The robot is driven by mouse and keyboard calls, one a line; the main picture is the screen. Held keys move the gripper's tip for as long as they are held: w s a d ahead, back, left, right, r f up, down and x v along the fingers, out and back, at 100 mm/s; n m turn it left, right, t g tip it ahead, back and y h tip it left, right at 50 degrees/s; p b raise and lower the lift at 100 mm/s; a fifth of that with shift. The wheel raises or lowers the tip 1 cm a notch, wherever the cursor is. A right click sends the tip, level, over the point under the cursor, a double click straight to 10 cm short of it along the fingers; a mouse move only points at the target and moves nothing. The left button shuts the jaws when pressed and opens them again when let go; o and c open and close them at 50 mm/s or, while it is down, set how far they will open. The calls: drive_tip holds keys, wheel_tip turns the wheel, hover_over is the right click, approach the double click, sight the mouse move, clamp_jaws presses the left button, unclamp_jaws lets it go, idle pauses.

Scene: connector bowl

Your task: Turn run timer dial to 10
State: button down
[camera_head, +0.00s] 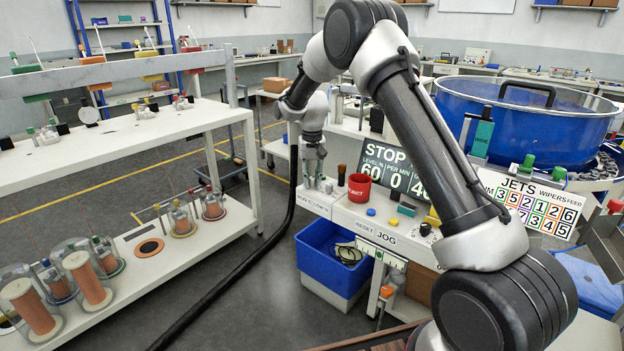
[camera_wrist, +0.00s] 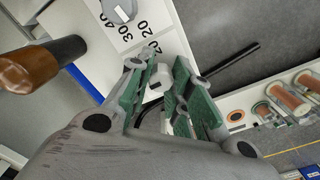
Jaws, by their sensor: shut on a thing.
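My gripper (camera_head: 314,176) reaches down to the left end of the white control console in the head view. In the wrist view its green-padded fingers (camera_wrist: 157,88) are closed around a small pale knob, the run timer dial (camera_wrist: 156,81). The fingers hide most of the dial, so I cannot read its pointer. Printed numbers 30, 40 and 20 (camera_wrist: 136,34) lie on the white panel just beyond the fingers, with another number partly covered. In the head view the dial is hidden behind my gripper.
A grey dial with a white pointer (camera_wrist: 122,10) and a brown handle (camera_wrist: 42,66) are close by in the wrist view. A red cup (camera_head: 359,187) and a display board (camera_head: 388,170) stand on the console. A blue bin (camera_head: 318,262) is below; a white shelf rack (camera_head: 120,135) stands left.

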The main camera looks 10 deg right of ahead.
sight(312, 177)
idle(0.3)
drive_tip(key=c, duration=1.3)
unclamp_jaws()
drive_tip(key=shift+r, duration=0.1)
wheel_tip(312, 177, up, 12)
drive_tip(key=shift+w, duration=0.1)
